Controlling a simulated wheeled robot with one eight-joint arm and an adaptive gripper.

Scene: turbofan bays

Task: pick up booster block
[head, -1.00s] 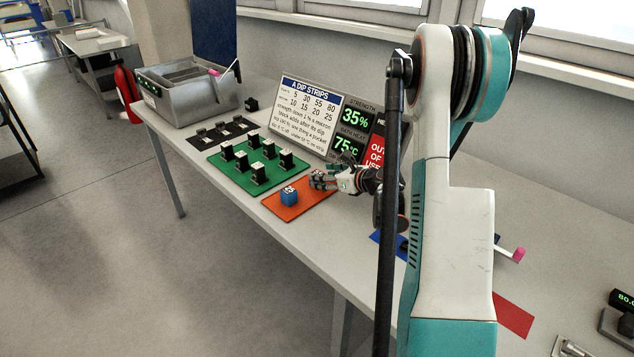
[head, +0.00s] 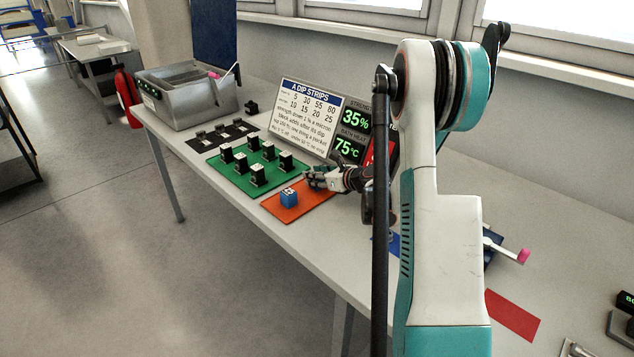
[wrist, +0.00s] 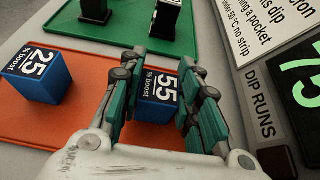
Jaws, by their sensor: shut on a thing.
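A blue booster block (wrist: 157,96) with a black top label reading "55 % boost" sits between the fingers of my gripper (wrist: 158,100) in the wrist view, over the orange mat (wrist: 50,126). My gripper is shut on it. In the head view my gripper (head: 312,180) is at the far right part of the orange mat (head: 305,207), and the held block is hidden there. A second blue block (wrist: 36,75), labelled "25 % boost", stands on the mat to the left, apart from the gripper; it also shows in the head view (head: 289,199).
A green mat (head: 232,172) with several black-and-white blocks lies beyond the orange mat. A sign board (head: 310,115) stands behind, close to my gripper. A metal bath (head: 190,100) is at the table's far left. A red mat (head: 512,315) lies at the right.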

